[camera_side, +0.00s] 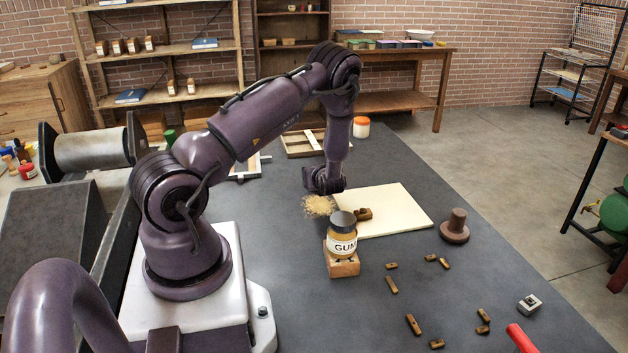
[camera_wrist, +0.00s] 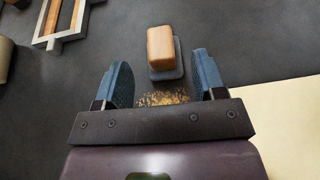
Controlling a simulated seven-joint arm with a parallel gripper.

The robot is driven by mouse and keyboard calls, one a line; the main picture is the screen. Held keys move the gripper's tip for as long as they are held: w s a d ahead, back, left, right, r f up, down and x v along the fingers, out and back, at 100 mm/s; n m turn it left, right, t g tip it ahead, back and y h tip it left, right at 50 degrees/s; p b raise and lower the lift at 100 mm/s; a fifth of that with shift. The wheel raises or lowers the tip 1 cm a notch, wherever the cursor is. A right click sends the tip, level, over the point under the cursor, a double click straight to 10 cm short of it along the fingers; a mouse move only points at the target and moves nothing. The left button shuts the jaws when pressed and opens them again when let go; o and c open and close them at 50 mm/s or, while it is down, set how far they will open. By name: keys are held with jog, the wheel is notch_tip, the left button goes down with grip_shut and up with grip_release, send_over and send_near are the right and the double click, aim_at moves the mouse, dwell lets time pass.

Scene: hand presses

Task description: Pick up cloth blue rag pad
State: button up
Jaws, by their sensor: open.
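In the wrist view, a light wooden block sits on a flat blue-grey pad (camera_wrist: 167,74), which seems to be the blue rag pad. It lies on the dark table ahead of my gripper (camera_wrist: 161,66), roughly centred between its two blue fingers. The fingers are apart with nothing held between them. In the side view my gripper (camera_side: 323,185) points down near the pale board's left edge. I cannot make out the pad in the side view; my arm may hide it.
Sawdust (camera_side: 319,206) lies on the table below my gripper. A pale board (camera_side: 395,212) is to its right. A gum jar (camera_side: 341,240) stands on a wooden block in front. Wooden frames (camera_side: 303,143) lie behind. Several small wooden pieces and a brown knob (camera_side: 455,228) are at right.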

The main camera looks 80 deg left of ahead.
jog(key=shift+x, duration=3.55)
jog(key=c, duration=1)
jog(key=shift+r, duration=0.1)
